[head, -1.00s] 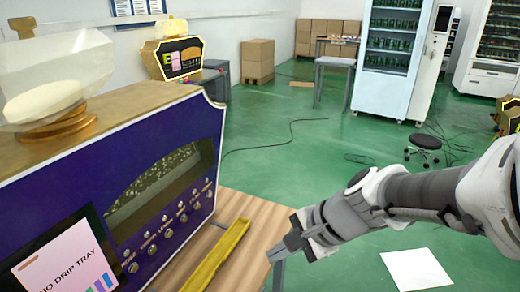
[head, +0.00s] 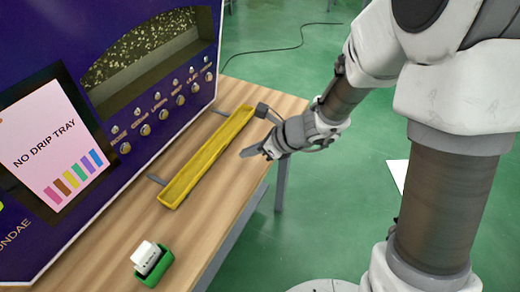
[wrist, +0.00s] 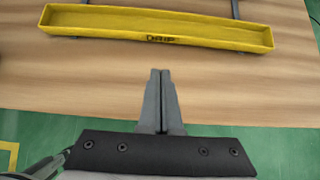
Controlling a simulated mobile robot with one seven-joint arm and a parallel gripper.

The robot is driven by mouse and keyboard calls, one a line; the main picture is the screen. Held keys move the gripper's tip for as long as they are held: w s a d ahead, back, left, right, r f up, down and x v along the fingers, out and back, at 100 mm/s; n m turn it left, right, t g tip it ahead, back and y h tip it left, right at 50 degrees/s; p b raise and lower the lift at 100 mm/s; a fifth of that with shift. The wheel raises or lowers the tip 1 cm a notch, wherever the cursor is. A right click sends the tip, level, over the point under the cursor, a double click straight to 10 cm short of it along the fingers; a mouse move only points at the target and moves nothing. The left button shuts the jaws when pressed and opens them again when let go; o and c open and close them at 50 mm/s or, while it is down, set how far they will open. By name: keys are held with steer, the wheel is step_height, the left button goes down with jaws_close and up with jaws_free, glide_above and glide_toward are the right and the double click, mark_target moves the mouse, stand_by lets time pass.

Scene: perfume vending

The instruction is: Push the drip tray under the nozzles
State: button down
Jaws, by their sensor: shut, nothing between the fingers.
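The yellow drip tray (head: 207,160) lies on the wooden table in front of the purple machine, apart from its front face. Dark rails show at its far side. In the wrist view the tray (wrist: 110,22) spans the upper part, with lettering on its near wall. My gripper (head: 247,153) is shut and empty, on the side of the tray away from the machine, with a gap of bare wood between. In the wrist view my gripper (wrist: 160,73) points at the tray's middle. The nozzles (head: 163,102) appear to be the row of small round fittings on the machine's lower front.
The purple machine (head: 30,110) has a screen (head: 50,150) reading "NO DRIP TRAY". A green holder (head: 153,270) with a white item stands near the table's front. The table (head: 215,230) is otherwise clear around the tray; its right edge is below my gripper.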

mark_target(221, 152)
steer(key=a, duration=0.1)
steer(key=w+a+f, duration=0.1)
steer(key=a, duration=0.1)
steer(key=w+a+f, duration=0.1)
steer(key=shift+a+b, duration=0.3)
steer(key=shift+b, duration=0.1)
steer(key=shift+w+a, duration=0.15)
steer(key=shift+a, duration=0.25)
steer(key=w+a, duration=0.1)
steer(key=a, duration=0.1)
steer(key=w+a+p, duration=0.1)
steer(key=a, duration=0.2)
steer(key=w+a, duration=0.1)
steer(key=a, duration=0.2)
steer(key=shift+w+a+r, duration=0.1)
steer(key=shift+w, duration=0.1)
steer(key=shift+a, duration=0.2)
steer(key=shift+r, duration=0.1)
